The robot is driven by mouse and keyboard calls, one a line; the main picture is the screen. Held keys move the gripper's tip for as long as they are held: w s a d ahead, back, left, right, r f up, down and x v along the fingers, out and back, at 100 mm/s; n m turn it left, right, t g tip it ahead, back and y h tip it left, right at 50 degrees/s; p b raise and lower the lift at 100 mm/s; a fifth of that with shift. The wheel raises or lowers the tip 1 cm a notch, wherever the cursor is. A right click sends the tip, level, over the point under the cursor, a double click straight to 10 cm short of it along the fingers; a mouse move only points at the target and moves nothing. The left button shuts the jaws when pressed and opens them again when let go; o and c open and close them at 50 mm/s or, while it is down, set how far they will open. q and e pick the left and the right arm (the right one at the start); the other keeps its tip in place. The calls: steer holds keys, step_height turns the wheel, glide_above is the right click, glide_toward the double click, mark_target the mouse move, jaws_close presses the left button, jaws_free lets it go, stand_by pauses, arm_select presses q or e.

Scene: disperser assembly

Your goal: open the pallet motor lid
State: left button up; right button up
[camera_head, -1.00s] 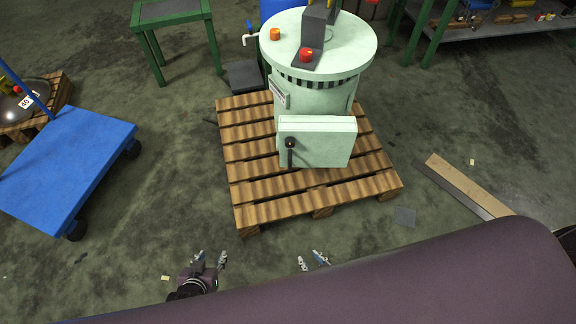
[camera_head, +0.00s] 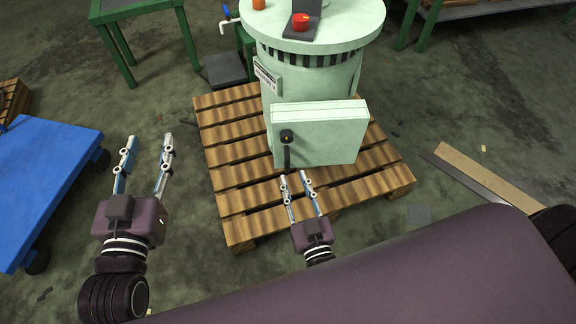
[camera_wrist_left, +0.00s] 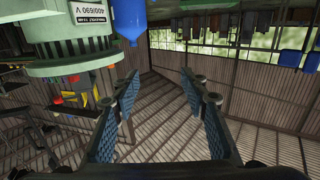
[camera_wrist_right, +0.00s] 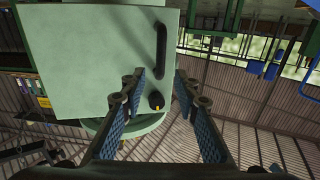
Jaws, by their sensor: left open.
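The pale green motor (camera_head: 310,85) stands on a wooden pallet (camera_head: 235,200). Its box-shaped front lid (camera_head: 325,138) looks closed and has a black handle (camera_head: 287,152) at its left side. In the right wrist view the lid (camera_wrist_right: 90,50) fills the upper left, with the handle (camera_wrist_right: 160,52) and a black knob with a yellow mark (camera_wrist_right: 156,101). My right gripper (camera_head: 296,180) is open, just in front of and below the handle, apparently apart from it. My left gripper (camera_head: 148,142) is open and empty, left of the pallet; its fingers also show in the left wrist view (camera_wrist_left: 158,82).
A blue cart (camera_head: 45,180) stands at the left. A green table (camera_head: 135,10) is at the back left. A wooden plank (camera_head: 485,175) lies on the floor at the right. Red (camera_head: 300,20) and orange (camera_head: 259,4) parts sit on the motor top.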

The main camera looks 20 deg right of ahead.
mark_target(288, 164)
steer(key=w+b, duration=0.1)
steer(key=w, duration=0.4)
steer(key=shift+w+d+f, duration=0.1)
steer(key=shift+w, duration=0.3)
arm_select(q)
step_height(288, 164, up, 7)
steer(key=t+h, duration=0.1)
steer(key=t, duration=0.2)
steer(key=shift+s+d+r+t, duration=0.15)
steer(key=shift+s+d+t, duration=0.15)
steer(key=shift+d+t, duration=0.1)
arm_select(e)
steer(key=shift+c, duration=0.6)
jaws_close()
